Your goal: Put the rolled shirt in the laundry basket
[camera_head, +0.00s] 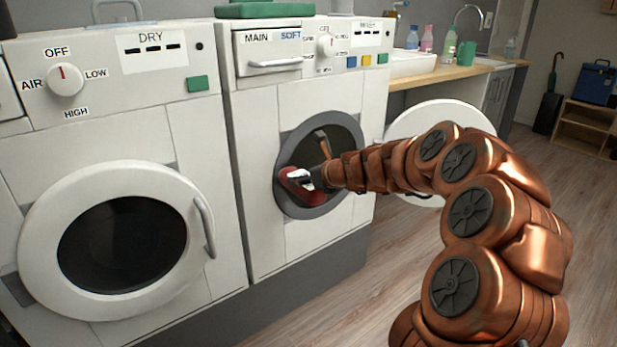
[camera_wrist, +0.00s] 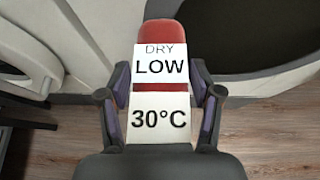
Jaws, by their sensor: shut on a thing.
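The rolled shirt (camera_head: 312,193) is red and shows at the round door opening of the right-hand machine. In the wrist view the red roll (camera_wrist: 172,32) carries white labels reading DRY LOW and 30°C (camera_wrist: 160,118). My gripper (camera_head: 304,180) is at the opening, and its two fingers (camera_wrist: 162,98) are shut on the roll, one on each side of the labels. Whether the roll touches the rim of the opening I cannot tell. No laundry basket shows in either view.
A counter (camera_head: 430,76) with bottles is behind. Wooden floor (camera_head: 560,230) is clear at the right, before a low shelf (camera_head: 585,125).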

